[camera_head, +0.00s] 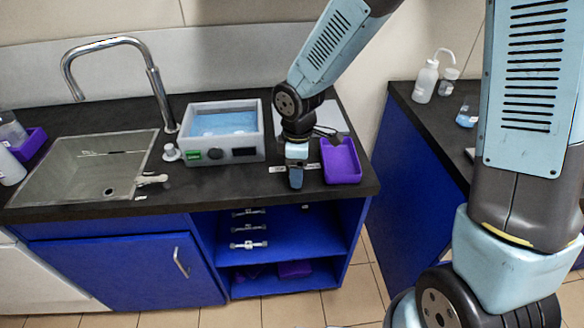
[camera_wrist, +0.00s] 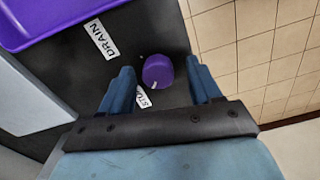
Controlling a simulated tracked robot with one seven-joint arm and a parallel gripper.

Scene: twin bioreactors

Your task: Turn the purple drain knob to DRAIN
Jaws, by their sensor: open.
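The purple drain knob (camera_wrist: 158,71) stands on the black counter near its front edge in the wrist view, with a small pale mark on its lower side. A white DRAIN label (camera_wrist: 102,39) lies to its upper left. A second white label (camera_wrist: 144,98), partly hidden and seeming to begin "STO", lies below the knob. My gripper (camera_wrist: 162,80) is open, with one blue finger on each side of the knob and visible gaps. In the head view my gripper (camera_head: 295,180) points down at the counter's front edge and hides the knob.
A purple tray (camera_head: 341,163) stands right beside my gripper; it also shows in the wrist view (camera_wrist: 50,18). A water bath (camera_head: 247,136) stands to the left, then the sink (camera_head: 75,172) and tap. Open shelves lie below the counter.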

